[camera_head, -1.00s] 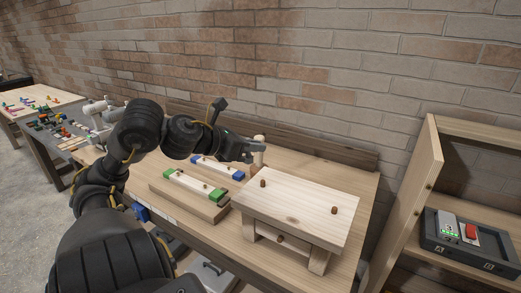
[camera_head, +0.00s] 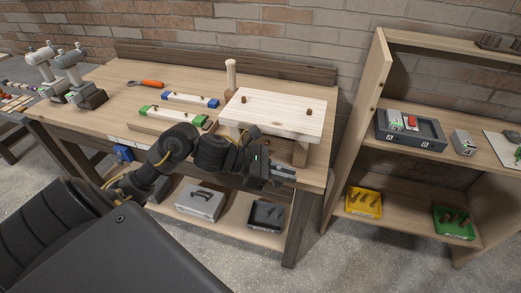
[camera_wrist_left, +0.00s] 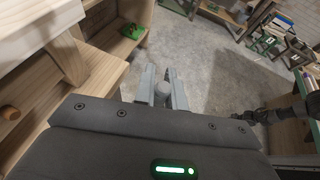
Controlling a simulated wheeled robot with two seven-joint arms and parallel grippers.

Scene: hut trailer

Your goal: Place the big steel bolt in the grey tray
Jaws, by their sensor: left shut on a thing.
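My left gripper (camera_head: 283,174) is in front of the bench's right end, below the small wooden stand's top. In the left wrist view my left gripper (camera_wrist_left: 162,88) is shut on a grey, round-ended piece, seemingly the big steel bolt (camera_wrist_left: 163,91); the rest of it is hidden. A dark grey tray (camera_head: 266,216) sits on the bench's lower shelf, below my gripper and apart from it. A dark jointed arm, seemingly my right one, shows at the right of the wrist view; its jaws are not clear.
The wooden stand (camera_head: 275,108) is on the bench, close to my arm. A grey toolbox (camera_head: 200,204) is left of the tray. The shelf unit at right holds a two-part dark case (camera_head: 410,137), a yellow tray (camera_head: 363,204) and a green tray (camera_head: 454,223). Open floor lies between.

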